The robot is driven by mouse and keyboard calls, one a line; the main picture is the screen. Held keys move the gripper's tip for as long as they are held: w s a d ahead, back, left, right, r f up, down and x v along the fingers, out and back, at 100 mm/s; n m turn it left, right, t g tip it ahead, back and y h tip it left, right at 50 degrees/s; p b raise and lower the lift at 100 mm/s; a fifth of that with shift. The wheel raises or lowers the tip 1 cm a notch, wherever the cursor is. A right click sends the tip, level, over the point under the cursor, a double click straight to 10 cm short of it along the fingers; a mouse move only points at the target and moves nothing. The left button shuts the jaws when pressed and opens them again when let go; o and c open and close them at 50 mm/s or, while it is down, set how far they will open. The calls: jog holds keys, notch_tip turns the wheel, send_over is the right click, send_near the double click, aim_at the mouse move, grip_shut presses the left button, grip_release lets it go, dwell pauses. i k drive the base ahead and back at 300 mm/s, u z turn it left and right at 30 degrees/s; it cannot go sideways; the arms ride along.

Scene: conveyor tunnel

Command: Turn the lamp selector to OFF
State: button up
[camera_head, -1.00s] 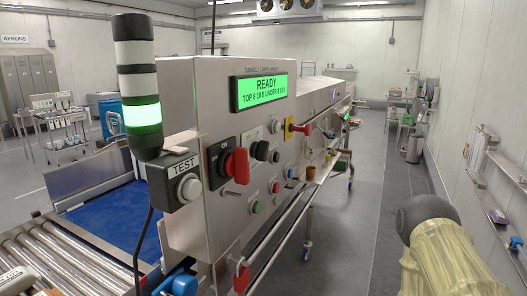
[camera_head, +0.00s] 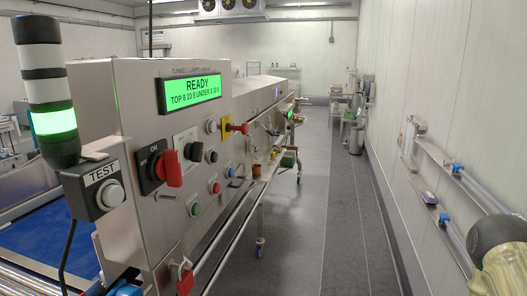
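The control panel (camera_head: 130,112) is a steel cabinet front with a green display (camera_head: 190,92) that reads READY. A large red rotary handle (camera_head: 173,168) sits on a black plate marked ON. Right of it, a plate with small print carries a black selector knob (camera_head: 196,152); another dark round control (camera_head: 211,156) is beside it. The labels are too small to read, so I cannot tell which control is the lamp selector or its setting. My gripper is not in view; only a cream-and-grey part of my arm shows at the lower right, well away from the panel.
A lit stack light (camera_head: 45,90) and a TEST button box (camera_head: 98,185) stand at the panel's left edge. A red-and-yellow switch (camera_head: 232,127) juts from the panel. Rails run along the front. The grey floor aisle (camera_head: 300,240) is clear; a wall shelf (camera_head: 445,195) lines the right.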

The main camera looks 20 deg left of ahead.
aim_at(193, 153)
jog(key=z, duration=0.35)
jog(key=k, duration=0.5)
jog(key=u, duration=1.15)
jog(key=i, duration=0.5)
